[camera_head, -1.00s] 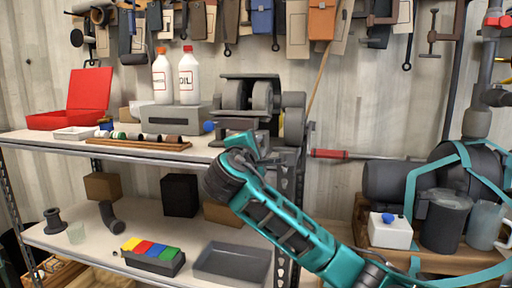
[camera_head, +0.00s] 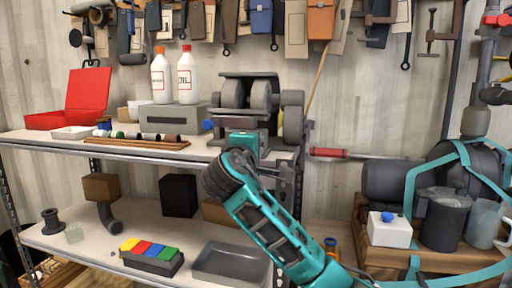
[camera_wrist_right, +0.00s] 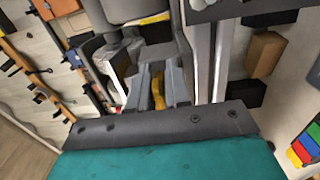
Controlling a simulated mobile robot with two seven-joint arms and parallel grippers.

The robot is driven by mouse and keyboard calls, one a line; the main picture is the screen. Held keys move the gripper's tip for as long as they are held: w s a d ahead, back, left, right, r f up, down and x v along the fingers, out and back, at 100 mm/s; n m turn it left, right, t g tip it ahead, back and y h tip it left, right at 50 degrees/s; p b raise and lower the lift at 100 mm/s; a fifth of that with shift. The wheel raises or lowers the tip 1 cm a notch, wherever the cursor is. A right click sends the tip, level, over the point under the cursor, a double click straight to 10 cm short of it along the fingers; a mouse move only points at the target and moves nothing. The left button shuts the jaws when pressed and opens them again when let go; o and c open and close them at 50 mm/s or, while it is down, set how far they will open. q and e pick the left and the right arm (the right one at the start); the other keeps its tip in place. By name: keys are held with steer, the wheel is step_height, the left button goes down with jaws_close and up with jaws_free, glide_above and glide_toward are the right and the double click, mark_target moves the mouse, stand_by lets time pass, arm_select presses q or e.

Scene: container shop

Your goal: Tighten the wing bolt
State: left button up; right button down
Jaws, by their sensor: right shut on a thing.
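A dark grey machine with rollers (camera_head: 262,97) stands at the right end of the upper shelf. My right gripper (camera_head: 240,142) is at its lower front, where the fingers are small and partly hidden in the head view. In the right wrist view my right gripper (camera_wrist_right: 158,88) has its two grey fingers close together around a yellow part (camera_wrist_right: 158,90), which looks like the wing bolt. The gripper is shut on it. The fingers and machine hide most of the bolt, and I cannot tell how far in it sits. My left gripper is not in view.
The upper shelf (camera_head: 60,143) also holds a red case (camera_head: 88,95), two white bottles (camera_head: 186,78) and a grey box (camera_head: 172,119). An empty grey tray (camera_head: 230,262) lies on the lower shelf. A wooden bench (camera_head: 420,258) with a motor and jugs stands to the right.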

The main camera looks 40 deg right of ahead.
steer(key=shift+f, duration=0.15)
stand_by(0.3)
steer(key=c, duration=1.3)
jaws_free()
steer(key=shift+a, duration=0.1)
steer(key=v, duration=1.3)
